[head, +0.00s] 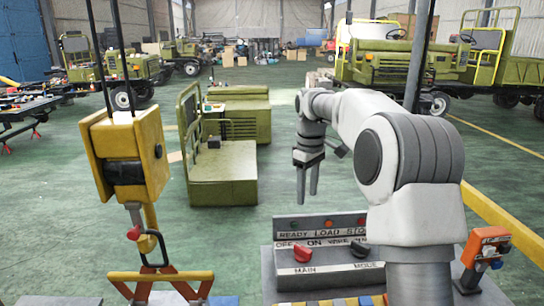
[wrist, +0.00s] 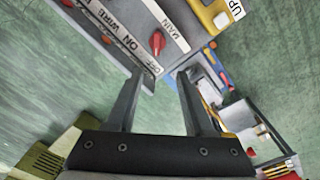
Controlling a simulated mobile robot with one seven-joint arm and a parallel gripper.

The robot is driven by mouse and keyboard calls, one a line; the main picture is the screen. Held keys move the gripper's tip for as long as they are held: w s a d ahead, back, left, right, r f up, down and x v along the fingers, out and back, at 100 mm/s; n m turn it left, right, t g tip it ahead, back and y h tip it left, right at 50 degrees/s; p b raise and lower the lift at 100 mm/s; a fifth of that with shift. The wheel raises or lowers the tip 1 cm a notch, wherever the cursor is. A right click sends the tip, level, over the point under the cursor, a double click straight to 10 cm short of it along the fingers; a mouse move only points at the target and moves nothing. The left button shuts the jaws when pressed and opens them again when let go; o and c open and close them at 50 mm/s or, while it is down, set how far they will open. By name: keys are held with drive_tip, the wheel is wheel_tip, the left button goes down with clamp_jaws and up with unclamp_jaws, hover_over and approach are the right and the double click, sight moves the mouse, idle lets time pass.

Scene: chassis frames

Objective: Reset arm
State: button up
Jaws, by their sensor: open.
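My gripper (head: 307,185) hangs from my white arm, pointing down, above and behind the control panel (head: 325,270). Its two dark fingers are apart with nothing between them. In the wrist view my gripper (wrist: 160,80) shows both fingers spread, with the panel beyond the tips. The panel carries a red MAIN knob (head: 303,253), which also shows in the wrist view (wrist: 157,42). A black MODE knob (head: 360,250) sits to its right. The fingers look apart from the panel and its knobs.
A yellow hoist block (head: 127,160) with a hook hangs at the left, over an orange lifting clamp (head: 160,283). An orange box (head: 487,250) stands right of the panel. A green vehicle body (head: 222,175) stands behind on the green floor. Green trucks (head: 400,62) stand farther back.

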drive_tip(key=s+r+m+t, duration=0.15)
drive_tip(key=s+r, duration=0.25)
drive_tip(key=s, duration=0.5)
drive_tip(key=s+r+m+t, duration=0.1)
drive_tip(key=s+r+m, duration=0.25)
drive_tip(key=s, duration=0.45)
drive_tip(key=s+f+m+t, duration=0.1)
drive_tip(key=s+f, duration=0.1)
drive_tip(key=s, duration=0.6)
drive_tip(key=s+f+m+t, duration=0.1)
drive_tip(key=s+f+m, duration=0.1)
drive_tip(key=s, duration=0.7)
drive_tip(key=shift+s+f+m+t, duration=0.2)
drive_tip(key=shift+f+m+t, duration=0.15)
drive_tip(key=shift+f, duration=0.2)
